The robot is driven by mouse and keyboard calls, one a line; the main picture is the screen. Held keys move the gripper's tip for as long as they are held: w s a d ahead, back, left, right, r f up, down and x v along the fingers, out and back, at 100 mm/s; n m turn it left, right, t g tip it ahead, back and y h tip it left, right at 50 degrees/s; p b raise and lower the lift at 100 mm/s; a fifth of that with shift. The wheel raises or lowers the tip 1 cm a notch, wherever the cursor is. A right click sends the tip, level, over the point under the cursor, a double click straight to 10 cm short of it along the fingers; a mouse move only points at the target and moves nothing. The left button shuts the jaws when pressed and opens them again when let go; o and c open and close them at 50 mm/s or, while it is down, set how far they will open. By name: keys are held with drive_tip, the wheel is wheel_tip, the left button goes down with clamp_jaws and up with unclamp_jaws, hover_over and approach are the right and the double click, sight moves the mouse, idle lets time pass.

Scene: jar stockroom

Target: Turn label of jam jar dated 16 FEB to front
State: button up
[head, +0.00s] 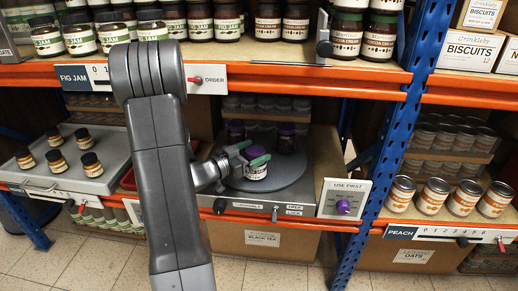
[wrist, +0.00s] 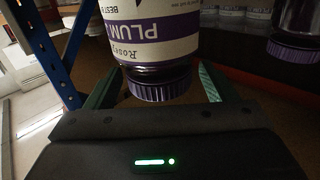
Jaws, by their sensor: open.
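A plum jam jar (head: 257,172) with a purple lid and a white and purple label stands on the grey round turntable (head: 306,178) on the middle shelf. My gripper (head: 250,154) is open, with its green fingers at either side of this jar near the lid. In the wrist view the jar (wrist: 160,40) appears upside down between the fingers (wrist: 158,88), its label reading PLUM and the start of a best-before line. The date is cut off. I cannot tell whether either finger touches the jar. Another purple-lidded jar (head: 286,138) stands behind on the turntable.
A lever (head: 275,213) marked FREE and LOCK sits on the turntable's front edge. An orange beam (head: 300,85) and fig jam jars are above. More jars stand behind.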

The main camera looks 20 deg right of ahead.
sight(259, 148)
drive_tip(key=p+v, duration=0.1)
drive_tip(key=v, duration=0.8)
drive_tip(key=shift+a, duration=0.25)
drive_tip(key=shift+d, duration=0.1)
drive_tip(key=b+x, duration=0.2)
drive_tip(key=x, duration=1)
drive_tip(key=shift+s+d+f, duration=0.1)
drive_tip(key=shift+d, duration=0.05)
wheel_tip(259, 148, up, 2)
drive_tip(key=shift+p, duration=0.5)
drive_tip(key=shift+r, duration=0.3)
drive_tip(key=shift+a, duration=0.2)
